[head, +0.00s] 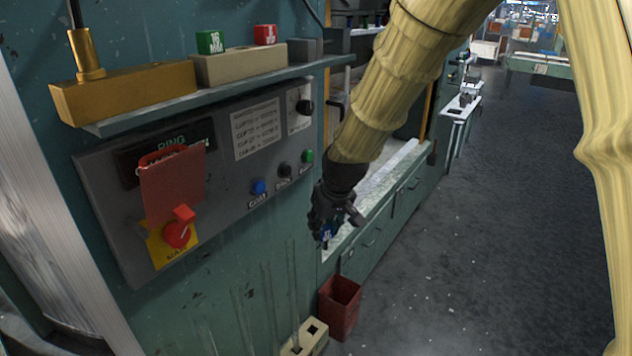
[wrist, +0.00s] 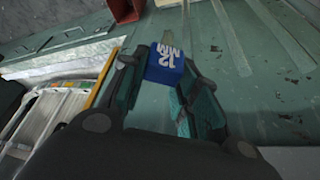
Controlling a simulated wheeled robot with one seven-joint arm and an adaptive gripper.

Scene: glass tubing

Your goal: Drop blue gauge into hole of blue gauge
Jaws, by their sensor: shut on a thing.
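My gripper (head: 330,218) hangs below the arm in the head view, in front of the machine's green side. It is shut on the blue gauge (head: 327,233), which shows only as a small blue patch there. In the wrist view the blue gauge (wrist: 165,65) is a small cube marked "12 MM" between the tips of my gripper (wrist: 163,88). On the shelf, a tan block (head: 225,69) carries a green gauge (head: 210,42) and a red gauge (head: 265,34). I cannot make out which hole belongs to the blue gauge.
A beige box (head: 318,345) with dark square openings stands low, beside a red bin (head: 340,305). Thin glass tubes (head: 268,300) rise along the machine's side. A control panel (head: 215,160) with buttons juts out under the shelf (head: 180,105). The floor to the right is open.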

